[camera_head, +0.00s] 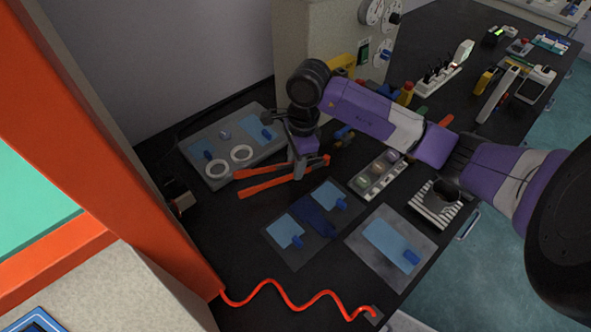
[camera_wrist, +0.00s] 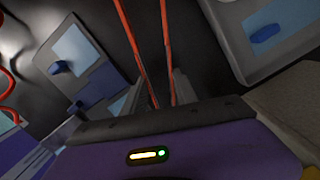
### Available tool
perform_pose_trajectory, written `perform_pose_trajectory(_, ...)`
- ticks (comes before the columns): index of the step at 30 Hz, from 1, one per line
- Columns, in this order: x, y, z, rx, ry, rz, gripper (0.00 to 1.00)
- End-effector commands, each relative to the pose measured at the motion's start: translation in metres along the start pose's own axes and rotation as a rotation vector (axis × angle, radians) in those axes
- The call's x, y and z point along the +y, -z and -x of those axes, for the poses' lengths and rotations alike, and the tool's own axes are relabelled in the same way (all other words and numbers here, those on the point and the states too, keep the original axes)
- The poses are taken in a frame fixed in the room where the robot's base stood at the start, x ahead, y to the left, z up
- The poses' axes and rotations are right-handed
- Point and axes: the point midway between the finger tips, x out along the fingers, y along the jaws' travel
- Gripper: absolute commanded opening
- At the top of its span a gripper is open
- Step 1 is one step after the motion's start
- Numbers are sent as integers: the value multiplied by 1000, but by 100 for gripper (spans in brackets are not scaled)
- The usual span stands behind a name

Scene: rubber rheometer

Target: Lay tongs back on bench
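The orange-red tongs (camera_head: 268,184) have two long arms that spread apart toward the left in the head view. My gripper (camera_head: 300,170) points down over the black bench (camera_head: 228,232) with its fingers on either side of the tongs, close to their joined end. In the wrist view the tongs (camera_wrist: 144,58) run up and away from between my two grey fingers (camera_wrist: 162,92), which look shut on them. The tongs are low over the bench; I cannot tell whether they touch it. Their joined end is partly hidden by the fingers.
A grey tray (camera_head: 217,176) with two white rings lies behind the tongs. A dark mat (camera_head: 292,257) with blue pads and a grey sheet (camera_head: 366,266) lie in front. A sample tray (camera_head: 377,180) sits right, the beige machine (camera_head: 310,40) behind. A coiled red cable (camera_head: 290,305) crosses the front.

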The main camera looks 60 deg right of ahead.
Motion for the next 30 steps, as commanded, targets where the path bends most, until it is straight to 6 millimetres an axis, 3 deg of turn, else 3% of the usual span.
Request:
perform_pose_trajectory(6,1,3,-30,-2,-3,-2,30)
perform_pose_trajectory(17,0,4,-35,0,0,0,30)
perform_pose_trajectory(18,0,4,-33,0,-1,0,42)
perform_pose_trajectory(21,0,4,-33,0,-1,0,56)
perform_pose_trajectory(30,0,4,-32,0,-1,-1,56)
